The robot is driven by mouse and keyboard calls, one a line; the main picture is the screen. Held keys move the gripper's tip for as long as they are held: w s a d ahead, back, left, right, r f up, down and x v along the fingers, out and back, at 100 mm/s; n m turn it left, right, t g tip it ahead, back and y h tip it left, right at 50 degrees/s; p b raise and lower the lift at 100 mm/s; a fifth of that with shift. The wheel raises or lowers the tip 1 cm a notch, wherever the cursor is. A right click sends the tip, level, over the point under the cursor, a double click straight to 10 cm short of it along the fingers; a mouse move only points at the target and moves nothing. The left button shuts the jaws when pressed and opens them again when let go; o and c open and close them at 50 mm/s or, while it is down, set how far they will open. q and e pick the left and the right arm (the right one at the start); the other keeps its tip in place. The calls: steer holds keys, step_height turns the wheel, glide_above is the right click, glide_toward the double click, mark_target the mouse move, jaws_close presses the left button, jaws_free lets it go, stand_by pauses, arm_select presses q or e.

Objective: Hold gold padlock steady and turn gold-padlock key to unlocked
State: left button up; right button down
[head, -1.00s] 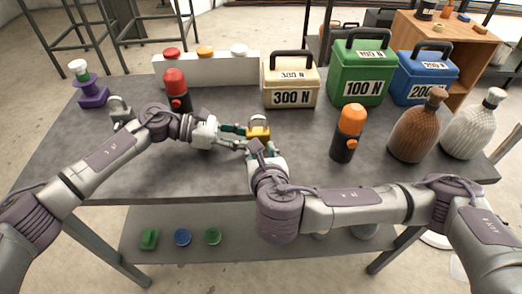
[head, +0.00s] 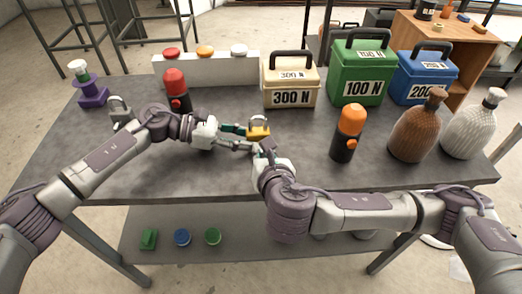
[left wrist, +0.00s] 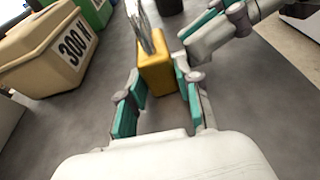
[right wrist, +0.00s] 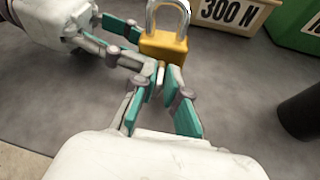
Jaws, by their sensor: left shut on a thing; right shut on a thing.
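The gold padlock (head: 258,132) stands upright on the grey table, shackle up; it also shows in the left wrist view (left wrist: 157,72) and right wrist view (right wrist: 163,46). My left gripper (head: 243,135) is shut on the padlock's body from the left, with teal pads at its sides (left wrist: 160,82). My right gripper (head: 262,147) is at the padlock's near face. In the right wrist view its fingertips (right wrist: 160,82) close around the small gold-padlock key (right wrist: 160,73), which they mostly hide. I cannot tell how far the key is turned.
A silver padlock (head: 119,108) and a red-topped cylinder (head: 176,92) stand left. The 300 N box (head: 291,82) is behind the gold padlock. An orange-topped cylinder (head: 348,132) stands to the right.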

steer(key=m, duration=0.1)
steer(key=m+y, duration=0.2)
steer(key=shift+d+f, duration=0.25)
steer(key=shift+d, duration=0.15)
steer(key=shift+d+f+m+t+y, duration=0.15)
steer(key=shift+m+t+y, duration=0.25)
steer(key=shift+m+y, duration=0.8)
steer(key=shift+m, duration=0.4)
steer(key=c, duration=1.2)
jaws_free()
steer(key=shift+h, duration=0.3)
